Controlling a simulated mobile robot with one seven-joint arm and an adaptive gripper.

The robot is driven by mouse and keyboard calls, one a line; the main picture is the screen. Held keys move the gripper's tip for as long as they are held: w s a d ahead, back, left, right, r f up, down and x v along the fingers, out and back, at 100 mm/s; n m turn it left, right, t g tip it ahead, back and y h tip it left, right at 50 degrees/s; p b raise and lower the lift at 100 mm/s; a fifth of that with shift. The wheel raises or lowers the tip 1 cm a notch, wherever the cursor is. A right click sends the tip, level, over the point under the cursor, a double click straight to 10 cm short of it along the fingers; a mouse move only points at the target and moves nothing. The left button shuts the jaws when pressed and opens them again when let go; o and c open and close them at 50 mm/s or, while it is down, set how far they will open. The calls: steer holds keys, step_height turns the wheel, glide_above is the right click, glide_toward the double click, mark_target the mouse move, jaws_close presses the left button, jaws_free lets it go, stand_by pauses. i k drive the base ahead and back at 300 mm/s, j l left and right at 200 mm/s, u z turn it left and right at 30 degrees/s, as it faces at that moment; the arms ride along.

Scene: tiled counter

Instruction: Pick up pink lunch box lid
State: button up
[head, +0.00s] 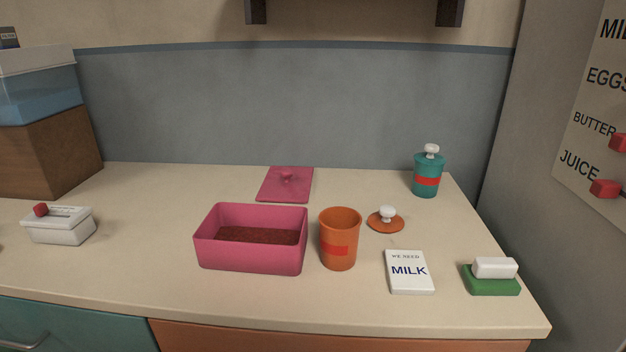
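The pink lunch box lid (298,189) lies flat on the counter near the back wall, with a small pink knob on its top. The open pink lunch box (252,257) stands in front of it and a little to the left, with a reddish-brown filling inside. The lid is behind the box and apart from it. My gripper does not show in the head view.
An orange canister (340,241) stands just right of the box, with its orange lid (384,221) beside it. Counter (160,200) left of the lid is clear.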

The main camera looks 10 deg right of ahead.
mark_target(280, 184)
steer(key=l+u, duration=0.4)
steer(key=l, duration=0.65)
steer(key=u, duration=0.75)
steer(key=i+l, duration=0.35)
steer(key=i, duration=0.1)
